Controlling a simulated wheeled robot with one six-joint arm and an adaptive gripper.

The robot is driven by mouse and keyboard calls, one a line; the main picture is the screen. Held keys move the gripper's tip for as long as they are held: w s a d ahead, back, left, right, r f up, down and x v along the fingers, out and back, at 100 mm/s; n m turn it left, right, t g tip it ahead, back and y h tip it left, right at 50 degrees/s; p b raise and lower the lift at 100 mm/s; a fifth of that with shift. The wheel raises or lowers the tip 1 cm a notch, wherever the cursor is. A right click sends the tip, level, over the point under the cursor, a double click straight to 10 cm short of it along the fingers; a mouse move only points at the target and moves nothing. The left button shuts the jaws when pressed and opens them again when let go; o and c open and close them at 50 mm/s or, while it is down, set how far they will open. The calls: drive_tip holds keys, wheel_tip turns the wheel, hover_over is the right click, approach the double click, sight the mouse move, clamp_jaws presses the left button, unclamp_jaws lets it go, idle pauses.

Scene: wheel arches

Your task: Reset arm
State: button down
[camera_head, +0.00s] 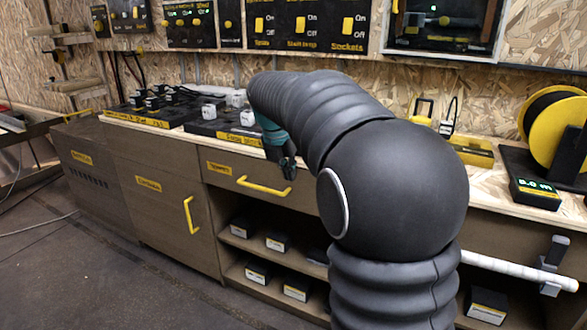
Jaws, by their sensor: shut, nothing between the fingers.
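My arm (385,170) fills the middle and right of the head view, dark and ribbed, with a large round joint. It bends over toward the workbench. My gripper (289,172) hangs below the arm's far end, in front of the bench's front edge and near the drawer with a yellow handle (263,187). The gripper is small in the picture, dark with a teal part above it. It is shut and holds nothing. Part of the wrist is hidden behind the arm.
The wooden workbench (488,200) carries black socket boards (212,130) with white plugs, and a yellow cable reel (555,130) at right. Switch panels (305,24) hang on the wall behind. Open shelves (262,245) hold small boxes. The floor (90,270) at left is clear apart from a cable.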

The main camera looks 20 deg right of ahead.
drive_tip(key=p+v, duration=0.1)
drive_tip(key=v, duration=0.8)
drive_tip(key=s+a+f+m+y, duration=0.25)
drive_tip(key=s+f+m, duration=0.6)
drive_tip(key=m, duration=0.95)
drive_tip(key=s+a+f+m+t+p, duration=0.1)
drive_tip(key=s+m, duration=0.3)
drive_tip(key=s, duration=0.6)
drive_tip(key=s+a+f+m+t+p, duration=0.1)
drive_tip(key=s+m, duration=0.3)
drive_tip(key=s, duration=0.6)
drive_tip(key=shift+a+f+t+y+p, duration=0.4)
drive_tip(key=shift+a+f+y+p, duration=0.1)
drive_tip(key=shift+a+f, duration=0.25)
drive_tip(key=shift+s, duration=0.1)
